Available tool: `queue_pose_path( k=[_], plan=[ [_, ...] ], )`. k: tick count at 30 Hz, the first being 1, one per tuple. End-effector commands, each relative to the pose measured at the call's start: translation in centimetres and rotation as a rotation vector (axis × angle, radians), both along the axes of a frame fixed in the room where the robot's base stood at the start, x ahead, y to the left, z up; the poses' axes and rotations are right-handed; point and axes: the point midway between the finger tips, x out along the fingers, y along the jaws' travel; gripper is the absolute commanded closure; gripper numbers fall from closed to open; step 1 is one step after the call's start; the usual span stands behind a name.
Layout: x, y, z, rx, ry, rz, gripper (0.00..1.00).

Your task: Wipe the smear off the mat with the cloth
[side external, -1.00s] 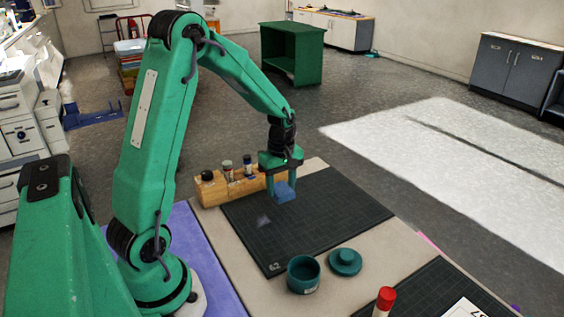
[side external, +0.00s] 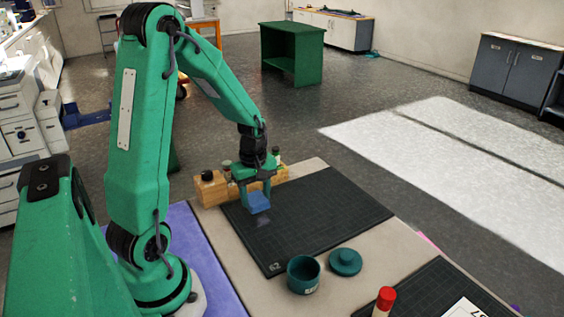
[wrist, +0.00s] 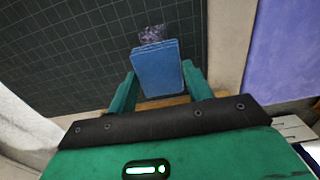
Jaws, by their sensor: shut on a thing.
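The dark gridded mat (side external: 330,210) lies on the table. A faint pale smear (side external: 263,221) is on its left part; in the wrist view the smear (wrist: 153,33) shows just beyond the cloth. My gripper (side external: 256,193) is shut on the blue cloth (side external: 259,203), a folded block hanging below the fingers. In the wrist view the cloth (wrist: 157,70) sits between the two green fingers. The cloth is beside the smear, on its far side in the side view. I cannot tell whether it touches the mat.
A wooden rack (side external: 212,188) with small bottles stands behind my gripper at the mat's edge. A teal pot (side external: 303,275) and its lid (side external: 345,261) stand at the mat's near edge. A red-capped tube (side external: 385,299) is nearer, by another dark mat (side external: 430,290).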

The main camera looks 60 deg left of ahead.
Motion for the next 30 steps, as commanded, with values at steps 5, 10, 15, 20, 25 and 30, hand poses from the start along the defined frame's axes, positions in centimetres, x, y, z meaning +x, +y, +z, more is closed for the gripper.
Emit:
queue_pose_path(
  k=[5,10,15,20,25,30],
  plan=[
    [-0.1,0.0,-1.2,-0.002,0.003,0.0,0.72],
    [-0.1,0.0,-2.3,-0.001,0.003,0.0,0.72],
    [0.0,0.0,-3.0,0.0,0.001,0.0,0.72],
    [0.0,0.0,-3.3,-0.001,0.001,0.0,0.72],
    [0.0,0.0,-3.3,0.0,0.001,0.0,0.72],
    [0.0,0.0,-3.3,0.0,0.0,0.0,0.72]
  ],
)
